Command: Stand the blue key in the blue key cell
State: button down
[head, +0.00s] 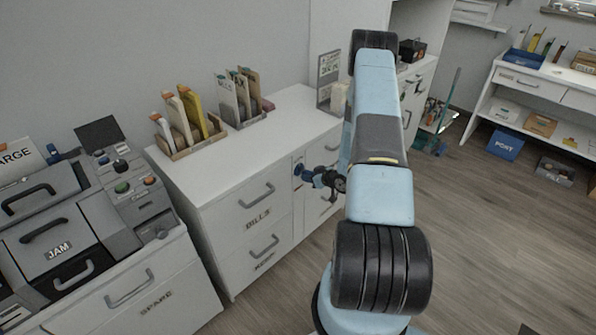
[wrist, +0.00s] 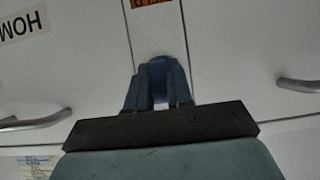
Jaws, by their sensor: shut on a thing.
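My gripper (wrist: 158,94) is in the wrist view, its two fingers closed on a small blue thing, which looks like the blue key (wrist: 160,70). Only a rounded part of it shows between the fingers; the rest is hidden. Behind it are white cabinet fronts. In the head view, the dark end of my arm (head: 322,178) is beside the front of the white drawer cabinet, below its top, partly behind my own forearm; the key cannot be made out clearly there. I cannot identify the blue key cell in either view.
The white cabinet (head: 245,150) carries two file holders (head: 185,150) (head: 243,120) at the back; the top in front of them is clear. Grey machines (head: 70,215) stand at left. A white shelf desk (head: 545,90) with boxes, one blue (head: 505,144), is at right. Open floor lies between.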

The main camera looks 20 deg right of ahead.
jog(key=shift+s+d, duration=0.35)
jog(key=shift+s, duration=0.5)
jog(key=shift+s+d, duration=0.3)
jog(key=shift+s, duration=0.55)
